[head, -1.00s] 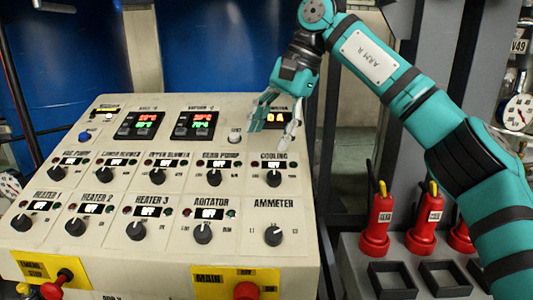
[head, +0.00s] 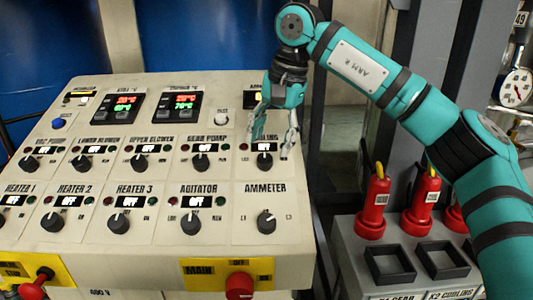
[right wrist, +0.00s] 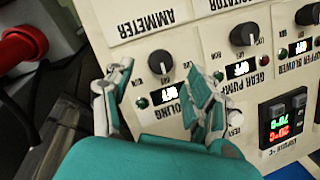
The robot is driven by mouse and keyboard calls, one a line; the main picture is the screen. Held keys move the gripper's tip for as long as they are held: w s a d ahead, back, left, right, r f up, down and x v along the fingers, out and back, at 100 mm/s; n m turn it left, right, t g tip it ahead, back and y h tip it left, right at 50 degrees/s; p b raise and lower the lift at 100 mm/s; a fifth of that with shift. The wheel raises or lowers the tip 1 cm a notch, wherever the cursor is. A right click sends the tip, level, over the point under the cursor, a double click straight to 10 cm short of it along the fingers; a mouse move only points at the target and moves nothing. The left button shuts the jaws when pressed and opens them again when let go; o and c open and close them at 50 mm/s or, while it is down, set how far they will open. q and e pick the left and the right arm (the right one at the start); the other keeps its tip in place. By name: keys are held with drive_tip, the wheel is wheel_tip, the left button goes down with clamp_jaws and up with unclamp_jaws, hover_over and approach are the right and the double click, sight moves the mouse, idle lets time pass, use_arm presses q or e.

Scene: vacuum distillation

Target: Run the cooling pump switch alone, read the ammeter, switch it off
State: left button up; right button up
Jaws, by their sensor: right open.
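The cooling switch (head: 265,160) is a black knob at the right end of the panel's upper row. Its display reads OFF, clearest in the right wrist view, where its knob (right wrist: 160,62) also shows. My right gripper (head: 274,146) is open and empty just above this knob, its fingers on either side of the cooling label and display. In the right wrist view my gripper (right wrist: 160,78) has a finger on each side of the knob, with no clear contact. The ammeter selector (head: 266,221) is below. The ammeter readout (head: 254,98) is mostly hidden by my gripper. My left gripper is not in view.
The gear pump switch (head: 201,161) stands left of the cooling one, and the agitator switch (head: 191,224) lies below it. A red main knob (head: 239,286) is at the front edge. Red plugs (head: 421,206) stand on a grey box to the right.

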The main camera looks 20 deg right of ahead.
sight(266, 157)
drive_tip(key=x, duration=0.3)
drive_tip(key=shift+w+f, duration=0.1)
drive_tip(key=shift+f, duration=0.3)
drive_tip(key=shift+a+f+p, duration=0.15)
drive_tip(key=shift+f+p, duration=0.15)
drive_tip(key=shift+f, duration=0.05)
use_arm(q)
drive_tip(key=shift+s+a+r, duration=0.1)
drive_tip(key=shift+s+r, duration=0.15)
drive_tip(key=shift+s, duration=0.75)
use_arm(e)
drive_tip(key=shift+w, duration=0.1)
drive_tip(key=c, duration=1.1)
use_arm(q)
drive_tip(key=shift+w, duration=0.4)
use_arm(e)
drive_tip(key=shift+c, duration=0.2)
